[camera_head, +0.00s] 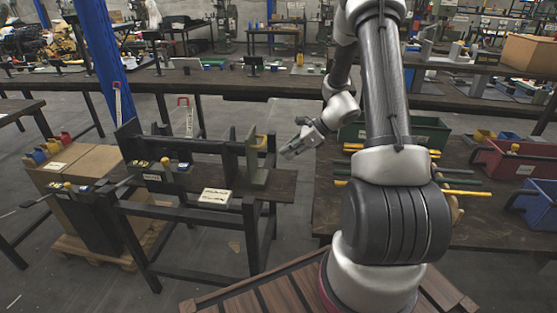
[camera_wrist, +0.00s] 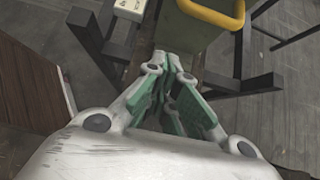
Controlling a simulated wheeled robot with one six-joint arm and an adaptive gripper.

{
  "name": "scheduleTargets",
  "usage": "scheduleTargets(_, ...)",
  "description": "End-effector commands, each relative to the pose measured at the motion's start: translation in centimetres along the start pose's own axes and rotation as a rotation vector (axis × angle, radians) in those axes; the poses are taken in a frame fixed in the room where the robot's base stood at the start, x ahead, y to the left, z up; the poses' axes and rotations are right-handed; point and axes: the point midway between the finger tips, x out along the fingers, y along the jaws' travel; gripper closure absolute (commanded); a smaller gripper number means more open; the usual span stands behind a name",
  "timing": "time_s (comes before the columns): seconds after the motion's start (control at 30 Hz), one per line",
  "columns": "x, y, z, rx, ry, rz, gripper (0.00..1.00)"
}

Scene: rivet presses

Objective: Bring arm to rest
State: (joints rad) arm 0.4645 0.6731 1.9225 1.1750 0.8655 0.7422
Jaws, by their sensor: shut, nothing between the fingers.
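My gripper (camera_head: 293,148) is in the middle of the head view, at the end of my bent arm, pointing left. It is beside the green press (camera_head: 258,165) on the dark work stand (camera_head: 225,178), to the right of it and apart from it. In the wrist view my gripper (camera_wrist: 172,68) has its green-padded fingers together at the tips, with nothing between them. The green press with its yellow handle (camera_wrist: 222,14) shows at the top of that view, beyond the fingertips.
A table at the right holds a green crate (camera_head: 425,130), a red crate (camera_head: 512,158), a blue crate (camera_head: 540,203) and several rods. Cardboard boxes (camera_head: 85,165) stand on a pallet at the left. A blue post (camera_head: 100,55) rises behind. Grey floor separates the stand from the right table.

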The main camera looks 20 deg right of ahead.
Motion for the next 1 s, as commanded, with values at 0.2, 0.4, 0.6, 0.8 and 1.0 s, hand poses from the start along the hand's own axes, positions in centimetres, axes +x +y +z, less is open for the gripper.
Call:
scheduleTargets(0.2, -1.0, 0.0, -0.1, 0.001, 0.001, 0.001, 1.00)
scheduleTargets(0.4, -1.0, 0.0, -0.1, 0.001, 0.001, 0.001, 1.00)
scheduleTargets(0.6, -1.0, 0.0, 0.0, 0.001, 0.001, 0.001, 1.00)
scheduleTargets(0.8, -1.1, 0.8, -0.6, -0.135, 0.014, 0.032, 1.00)
scheduleTargets(1.0, -4.6, 7.7, -3.4, -0.512, 0.097, 0.253, 1.00)
